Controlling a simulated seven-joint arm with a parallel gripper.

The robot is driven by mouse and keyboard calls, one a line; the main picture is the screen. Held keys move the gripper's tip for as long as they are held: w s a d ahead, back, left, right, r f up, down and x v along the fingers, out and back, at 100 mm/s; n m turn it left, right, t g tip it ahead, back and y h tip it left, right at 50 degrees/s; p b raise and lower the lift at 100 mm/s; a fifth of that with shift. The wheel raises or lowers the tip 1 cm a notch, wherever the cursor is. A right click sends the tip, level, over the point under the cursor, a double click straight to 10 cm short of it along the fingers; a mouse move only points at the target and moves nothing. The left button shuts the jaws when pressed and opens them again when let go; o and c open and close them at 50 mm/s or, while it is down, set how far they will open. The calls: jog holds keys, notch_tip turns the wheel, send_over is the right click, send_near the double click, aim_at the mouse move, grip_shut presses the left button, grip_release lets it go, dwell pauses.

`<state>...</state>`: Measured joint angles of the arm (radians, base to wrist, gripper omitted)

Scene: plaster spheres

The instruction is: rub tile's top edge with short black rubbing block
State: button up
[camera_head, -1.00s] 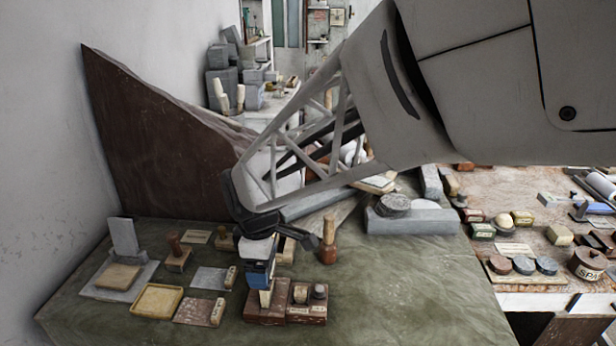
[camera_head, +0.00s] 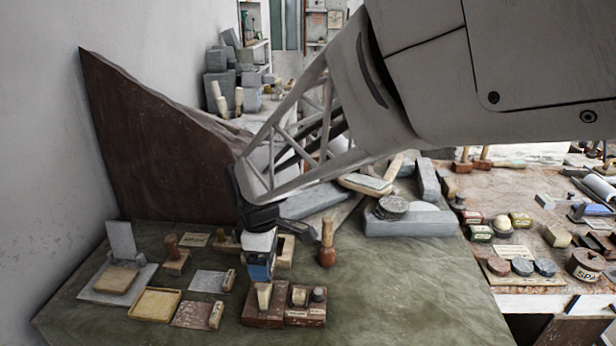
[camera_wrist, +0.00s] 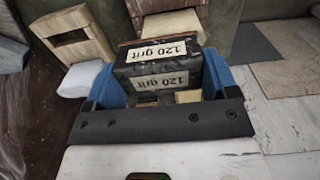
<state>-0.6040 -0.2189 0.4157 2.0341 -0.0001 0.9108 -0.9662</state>
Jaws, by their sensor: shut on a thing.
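My gripper (camera_head: 260,272) points down over a reddish-brown holder (camera_head: 263,318) in the head view. In the wrist view its blue fingers (camera_wrist: 152,92) are shut on a black rubbing block (camera_wrist: 160,68) with "120 grit" labels on two of its faces. In the head view the fingers hide this block. I cannot tell whether the block is clear of the holder. A grey tile (camera_head: 122,240) stands upright at the left of the green table, well to the left of my gripper.
A pale flat block (camera_head: 117,280) lies in front of the upright tile. A shallow yellow tray (camera_head: 155,304), two flat tiles (camera_head: 208,281) and a wooden-handled stamp (camera_head: 175,255) lie between. A mallet-like tool (camera_head: 327,243) stands right of my gripper. The green table's right front is clear.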

jog(key=shift+f, duration=0.6)
dwell(0.5)
jog(key=shift+w+r, duration=0.1)
jog(key=shift+w, duration=0.45)
jog(key=shift+w, duration=0.15)
jog(key=shift+w, duration=0.4)
jog(key=shift+s, duration=0.1)
dwell(0.4)
jog(key=shift+s, duration=1)
jog(key=shift+s, duration=0.15)
